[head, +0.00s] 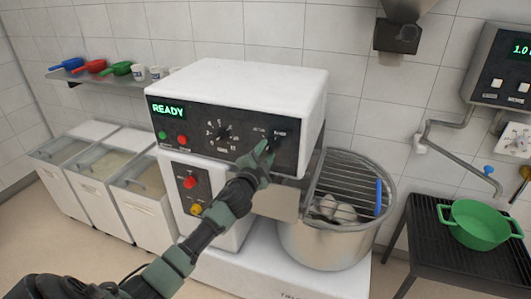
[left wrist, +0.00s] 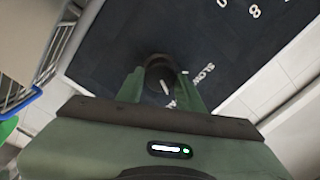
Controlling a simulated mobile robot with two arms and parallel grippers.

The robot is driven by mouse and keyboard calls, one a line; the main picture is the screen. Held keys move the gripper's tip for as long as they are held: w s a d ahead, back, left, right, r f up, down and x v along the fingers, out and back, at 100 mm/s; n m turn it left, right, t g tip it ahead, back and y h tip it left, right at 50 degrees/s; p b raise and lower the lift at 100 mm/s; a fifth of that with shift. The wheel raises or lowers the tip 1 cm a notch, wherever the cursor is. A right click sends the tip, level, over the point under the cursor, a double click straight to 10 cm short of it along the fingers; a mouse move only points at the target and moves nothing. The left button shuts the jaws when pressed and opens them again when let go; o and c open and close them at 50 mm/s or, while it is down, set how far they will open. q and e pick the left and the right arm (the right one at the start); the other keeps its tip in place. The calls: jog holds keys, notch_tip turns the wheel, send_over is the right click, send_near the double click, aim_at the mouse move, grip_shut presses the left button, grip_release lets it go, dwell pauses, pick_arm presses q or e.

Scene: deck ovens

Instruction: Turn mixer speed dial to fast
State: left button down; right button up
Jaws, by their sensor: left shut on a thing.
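The mixer (head: 250,82) is a white machine with a black control panel (head: 185,118) and a lit green READY display. My left gripper (head: 262,151) reaches the right part of this panel. In the left wrist view its two green fingers (left wrist: 162,88) are shut on a small dark round dial (left wrist: 160,64), one finger on each side. A white mark shows on the dial's face. A label reading SLOW (left wrist: 203,74) is beside it, seen rotated; the rest of the lettering is hidden by the fingers. My right gripper is not in view.
Another dial with numbers around it (head: 224,134) is left of my gripper. Red and yellow buttons (head: 191,181) sit below. The steel bowl (head: 325,246) with a wire guard stands right of the panel. A green pot (head: 480,225) is on a black stand.

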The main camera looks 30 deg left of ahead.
pick_arm(q)
jog(key=shift+m, duration=1)
jog(key=shift+f, duration=0.1)
jog(key=c, duration=0.9)
grip_release()
jog(key=b+v, duration=0.2)
jog(key=v, duration=0.5)
jog(key=shift+s+d, duration=0.1)
jog(key=shift+s, duration=0.3)
